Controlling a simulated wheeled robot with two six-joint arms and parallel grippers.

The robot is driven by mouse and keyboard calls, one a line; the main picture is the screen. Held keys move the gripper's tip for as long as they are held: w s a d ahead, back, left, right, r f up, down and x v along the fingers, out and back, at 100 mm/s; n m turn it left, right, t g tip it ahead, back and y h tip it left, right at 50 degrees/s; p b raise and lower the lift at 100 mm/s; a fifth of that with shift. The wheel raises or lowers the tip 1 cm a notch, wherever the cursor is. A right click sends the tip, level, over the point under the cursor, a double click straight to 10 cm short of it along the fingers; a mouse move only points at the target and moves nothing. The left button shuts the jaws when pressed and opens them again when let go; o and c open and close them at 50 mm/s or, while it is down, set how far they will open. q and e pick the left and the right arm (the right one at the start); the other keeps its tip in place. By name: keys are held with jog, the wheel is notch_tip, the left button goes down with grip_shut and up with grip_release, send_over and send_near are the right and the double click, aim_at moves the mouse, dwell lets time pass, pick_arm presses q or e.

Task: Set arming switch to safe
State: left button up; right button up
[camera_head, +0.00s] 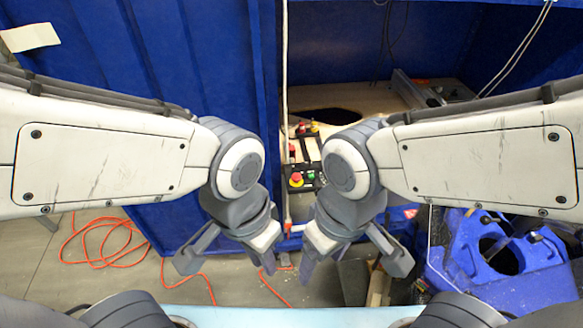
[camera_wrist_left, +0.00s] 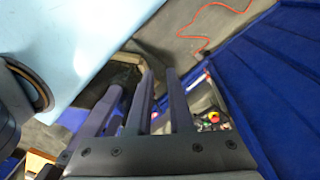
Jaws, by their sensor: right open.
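My left gripper (camera_head: 227,262) is open, empty and pointing down, left of the box. My right gripper (camera_head: 352,262) is open and empty, to its right.
Blue cabinet walls (camera_head: 190,80) stand to the left and behind. An orange cable (camera_head: 100,240) lies on the grey floor at left. A blue moulded container (camera_head: 510,265) stands at lower right. White cables (camera_head: 520,50) hang at upper right.

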pick_arm(q)
jog(key=w+f+n+t+b, duration=0.1)
jog(key=w+f+t+b, duration=0.1)
jog(key=w, duration=0.4)
jog(key=w+f+n+t+b, duration=0.1)
jog(key=w+f+b, duration=0.2)
jog(key=w+f, duration=0.2)
jog(key=w+f+n+t+h+b, duration=0.1)
jog(key=w+f+n+t+b, duration=0.1)
jog(key=w, duration=0.7)
jog(key=shift+d+f+t+b, duration=0.15)
jog(key=shift+f+t+b, duration=0.15)
jog(key=shift+f+b, duration=0.35)
grip_shut()
jog(key=n+t+h+b, duration=0.4)
jog(key=t+h+b, duration=0.25)
jog(key=b, duration=0.55)
send_near(292, 168)
notch_tip(292, 168, down, 2)
jog(key=a, duration=0.1)
jog(key=s+a+f+n+t+h+b, duration=0.1)
jog(key=s+a+f+n+h+b, duration=0.2)
jog(key=a+n+h+b, duration=0.1)
jog(key=a+h+b, duration=0.1)
jog(key=a+h, duration=0.1)
jog(key=shift+s+f+h, duration=0.35)
jog(key=shift+s, duration=0.05)
jog(key=shift+t, duration=0.25)
jog(key=b+x, duration=0.2)
jog(key=x, duration=1.2)
